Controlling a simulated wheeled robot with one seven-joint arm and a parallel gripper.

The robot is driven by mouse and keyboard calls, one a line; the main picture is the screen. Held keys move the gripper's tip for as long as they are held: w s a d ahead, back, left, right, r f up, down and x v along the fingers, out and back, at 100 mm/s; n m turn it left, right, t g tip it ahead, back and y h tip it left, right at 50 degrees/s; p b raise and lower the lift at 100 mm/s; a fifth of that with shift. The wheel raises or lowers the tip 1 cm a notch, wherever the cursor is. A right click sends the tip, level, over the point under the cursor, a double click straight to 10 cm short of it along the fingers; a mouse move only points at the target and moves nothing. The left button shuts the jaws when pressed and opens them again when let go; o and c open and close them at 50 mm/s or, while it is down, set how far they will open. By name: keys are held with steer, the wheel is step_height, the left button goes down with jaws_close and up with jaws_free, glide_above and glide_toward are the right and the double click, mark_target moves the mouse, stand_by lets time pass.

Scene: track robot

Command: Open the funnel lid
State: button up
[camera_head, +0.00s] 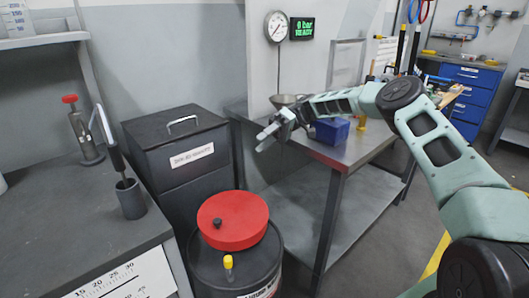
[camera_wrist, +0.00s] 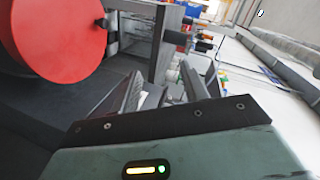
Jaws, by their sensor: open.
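The round red lid (camera_head: 232,222) lies flat on top of a black drum (camera_head: 238,272), with a small black knob near its left side. I take this to be the funnel lid; it looks closed. It also shows large at the upper left of the wrist view (camera_wrist: 55,38). My gripper (camera_head: 264,138) is in the air above and behind the lid, apart from it, in front of the metal table. Its two fingers (camera_wrist: 163,88) are spread with nothing held between them.
A yellow-capped fitting (camera_head: 228,262) stands on the drum's front. A black lidded bin (camera_head: 180,150) stands behind left. A grey bench (camera_head: 70,225) is at left.

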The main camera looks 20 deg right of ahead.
step_height(320, 180, up, 6)
steer(key=shift+f, duration=0.1)
stand_by(0.5)
